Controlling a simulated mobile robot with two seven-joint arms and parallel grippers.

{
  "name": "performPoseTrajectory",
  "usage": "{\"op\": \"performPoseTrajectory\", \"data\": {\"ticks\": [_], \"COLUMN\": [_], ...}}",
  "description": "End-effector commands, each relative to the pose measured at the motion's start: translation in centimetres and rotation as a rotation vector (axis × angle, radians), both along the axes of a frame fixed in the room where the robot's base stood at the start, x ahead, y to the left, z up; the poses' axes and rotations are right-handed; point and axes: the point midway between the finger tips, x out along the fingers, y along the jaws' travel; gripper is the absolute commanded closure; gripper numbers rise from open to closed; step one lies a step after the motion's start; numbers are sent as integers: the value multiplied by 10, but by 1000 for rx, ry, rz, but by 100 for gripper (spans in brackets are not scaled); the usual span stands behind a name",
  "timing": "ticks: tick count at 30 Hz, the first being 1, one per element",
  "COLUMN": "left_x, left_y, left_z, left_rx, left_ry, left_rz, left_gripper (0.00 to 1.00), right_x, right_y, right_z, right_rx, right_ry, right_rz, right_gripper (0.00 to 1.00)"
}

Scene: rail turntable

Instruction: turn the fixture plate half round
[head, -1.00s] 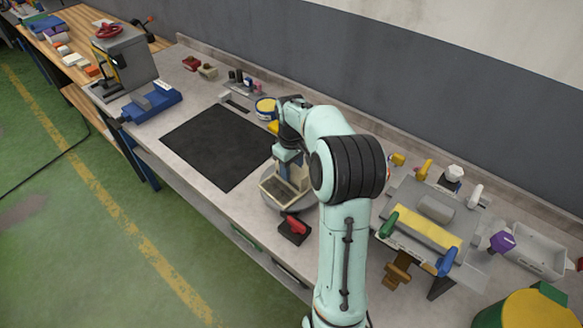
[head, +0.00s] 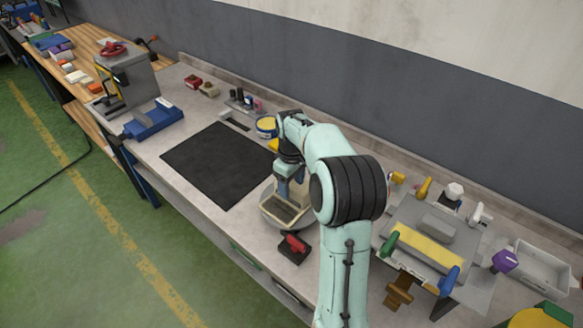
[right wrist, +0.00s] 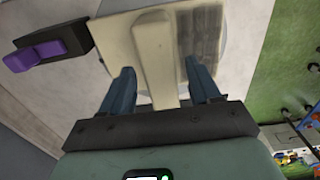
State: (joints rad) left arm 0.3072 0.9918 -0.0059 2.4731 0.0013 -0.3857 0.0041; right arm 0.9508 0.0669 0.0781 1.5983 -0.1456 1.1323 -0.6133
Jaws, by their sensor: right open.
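The fixture plate (head: 288,212) is a beige square plate with a grey patch, on a round pale turntable (head: 268,217) near the bench's front edge. In the right wrist view the plate (right wrist: 113,38) carries a raised cream bar (right wrist: 155,62). My right gripper (head: 288,190) is over the plate, its arm hiding the far right side. In the right wrist view the open fingers (right wrist: 160,88) stand on either side of the bar, with gaps visible; I cannot tell how deep they reach. My left gripper is out of view.
A black block with a red lever (head: 295,244) sits just in front of the turntable. A black mat (head: 215,163) lies left, bare. A yellow-topped tin (head: 266,126) stands behind. A grey fixture with coloured handles (head: 430,240) stands right of my arm.

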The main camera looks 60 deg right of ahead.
Motion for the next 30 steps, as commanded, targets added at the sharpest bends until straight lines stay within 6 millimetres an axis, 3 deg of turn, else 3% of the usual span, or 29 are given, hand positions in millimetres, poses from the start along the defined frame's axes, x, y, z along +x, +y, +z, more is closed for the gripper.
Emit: {"op": "performPoseTrajectory", "data": {"ticks": [9, 15, 21, 30], "left_x": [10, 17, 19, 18], "left_y": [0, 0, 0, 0], "left_z": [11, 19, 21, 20], "left_rx": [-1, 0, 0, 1], "left_ry": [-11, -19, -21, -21], "left_rz": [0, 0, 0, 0], "left_gripper": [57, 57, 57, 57], "right_x": [2, 2, 1, 0], "right_y": [0, 0, 0, 0], "right_z": [73, 107, 121, 121], "right_rx": [-4, -2, -1, 0], "right_ry": [-6, -4, -2, -1], "right_rz": [2, 4, 3, 3], "right_gripper": [38, 38, 38, 38]}}
